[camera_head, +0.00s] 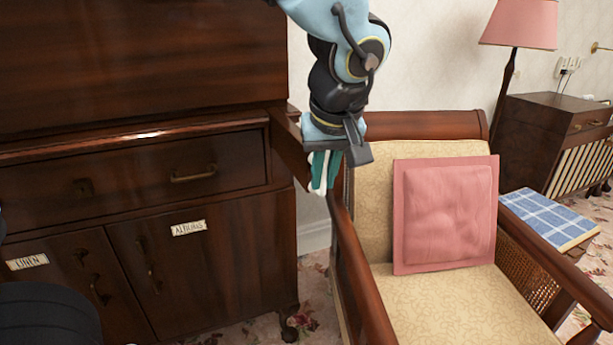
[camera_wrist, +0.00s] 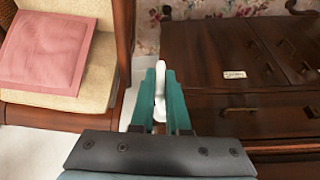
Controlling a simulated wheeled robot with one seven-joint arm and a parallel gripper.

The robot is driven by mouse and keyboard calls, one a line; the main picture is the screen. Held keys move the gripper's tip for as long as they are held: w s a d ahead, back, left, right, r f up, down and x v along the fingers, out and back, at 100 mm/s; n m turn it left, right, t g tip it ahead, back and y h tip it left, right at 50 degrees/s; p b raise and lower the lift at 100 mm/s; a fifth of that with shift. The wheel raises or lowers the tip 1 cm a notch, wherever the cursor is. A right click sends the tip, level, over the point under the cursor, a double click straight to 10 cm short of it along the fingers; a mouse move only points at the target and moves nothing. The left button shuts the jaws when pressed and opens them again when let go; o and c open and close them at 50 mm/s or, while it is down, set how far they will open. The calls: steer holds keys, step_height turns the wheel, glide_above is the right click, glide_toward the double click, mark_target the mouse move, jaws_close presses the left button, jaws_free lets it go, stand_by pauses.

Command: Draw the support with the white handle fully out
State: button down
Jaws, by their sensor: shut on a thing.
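The support (camera_head: 291,150) is a dark wooden board at the right end of the bureau (camera_head: 140,60). It sticks out from the bureau front beside the drawer. My gripper (camera_head: 322,172) is at the outer end of the support, pointing down, with its green fingers closed. In the wrist view, the white handle (camera_wrist: 159,98) sits between the two green fingers of my gripper (camera_wrist: 160,95). In the head view the handle is mostly hidden by the fingers. How much of the support is still inside the bureau cannot be seen.
An armchair (camera_head: 365,280) with a pink cushion (camera_head: 445,213) stands close to the right of my gripper. Its wooden arm is just below the fingers. The bureau has a drawer (camera_head: 160,180) and doors labelled LINEN and ALBUMS. A narrow floor gap lies between bureau and chair.

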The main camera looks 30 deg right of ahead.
steer(key=shift+s+a+b, duration=0.15)
steer(key=shift+s+b, duration=0.1)
steer(key=shift+s, duration=0.7)
steer(key=shift+s+a+b, duration=0.1)
steer(key=shift+s+b, duration=0.1)
steer(key=shift+s, duration=0.75)
steer(key=c, duration=0.9)
jaws_free()
steer(key=shift+r, duration=0.1)
steer(key=v, duration=1)
steer(key=shift+s+r, duration=0.15)
steer(key=shift+r, duration=0.2)
